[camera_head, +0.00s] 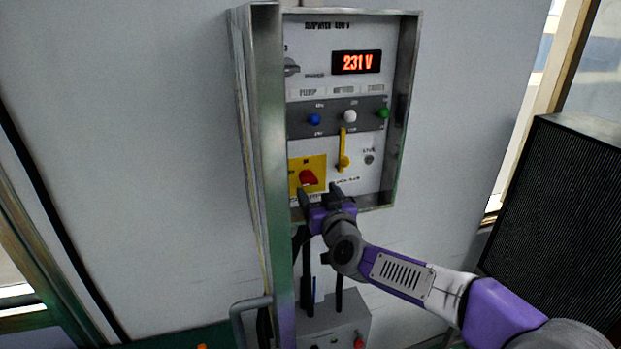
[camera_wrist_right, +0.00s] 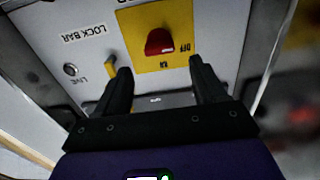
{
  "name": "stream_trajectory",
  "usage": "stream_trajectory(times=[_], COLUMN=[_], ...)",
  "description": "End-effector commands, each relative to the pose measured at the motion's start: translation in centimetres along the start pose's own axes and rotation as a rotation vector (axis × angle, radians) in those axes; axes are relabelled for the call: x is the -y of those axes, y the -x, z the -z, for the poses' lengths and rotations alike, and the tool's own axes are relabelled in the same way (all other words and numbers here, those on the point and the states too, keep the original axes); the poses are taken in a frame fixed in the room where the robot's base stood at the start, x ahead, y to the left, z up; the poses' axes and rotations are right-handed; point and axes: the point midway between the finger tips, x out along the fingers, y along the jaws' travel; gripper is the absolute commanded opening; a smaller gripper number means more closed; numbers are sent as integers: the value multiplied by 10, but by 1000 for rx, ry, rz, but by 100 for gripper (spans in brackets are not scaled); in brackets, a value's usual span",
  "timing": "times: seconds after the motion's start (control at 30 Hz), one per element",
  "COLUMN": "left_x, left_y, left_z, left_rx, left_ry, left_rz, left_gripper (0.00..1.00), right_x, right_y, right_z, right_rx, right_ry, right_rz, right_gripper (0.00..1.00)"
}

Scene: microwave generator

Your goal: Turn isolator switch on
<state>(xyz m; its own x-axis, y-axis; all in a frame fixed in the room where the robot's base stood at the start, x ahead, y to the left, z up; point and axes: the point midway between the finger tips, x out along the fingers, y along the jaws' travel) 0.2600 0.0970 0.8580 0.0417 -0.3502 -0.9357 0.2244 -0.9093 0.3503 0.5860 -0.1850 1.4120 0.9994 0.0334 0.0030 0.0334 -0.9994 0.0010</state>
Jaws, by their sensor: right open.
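The isolator switch is a red knob (camera_head: 308,178) on a yellow plate (camera_head: 293,165), low on the left of the control panel. In the right wrist view the red knob (camera_wrist_right: 159,41) shows upside down, with small OFF and ON style markings beside it on the yellow plate (camera_wrist_right: 130,22). I cannot tell its exact setting. My right gripper (camera_head: 318,190) is open just below the knob. In the right wrist view its two fingers (camera_wrist_right: 160,67) are spread, with the knob ahead of the gap and apart from both. My left gripper is not in view.
A yellow lock bar (camera_head: 344,150) hangs right of the switch, near the right finger. Above are blue, white and green buttons (camera_head: 349,116) and a display (camera_head: 356,62) reading 231 V. The metal cabinet frame (camera_head: 268,150) stands proud on the left. A dark grille (camera_head: 560,220) stands at right.

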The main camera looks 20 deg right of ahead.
Motion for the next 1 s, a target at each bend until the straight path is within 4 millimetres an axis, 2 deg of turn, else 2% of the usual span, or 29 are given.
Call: stream_trajectory(times=[0.2, 0.4, 0.8, 1.0], left_x=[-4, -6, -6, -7], left_y=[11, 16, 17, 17], left_z=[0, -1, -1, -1], left_rx=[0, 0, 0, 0], left_ry=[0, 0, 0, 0], left_rz=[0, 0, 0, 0], left_gripper=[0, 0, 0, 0], right_x=[1, 1, 1, 0], right_y=[-31, -50, -55, -55], right_z=[0, 1, -1, -1], right_rx=[3, 1, 1, 1], right_ry=[-3, -3, -1, -1], right_rz=[2, 2, 1, 1], right_gripper=[70, 70, 70, 40])
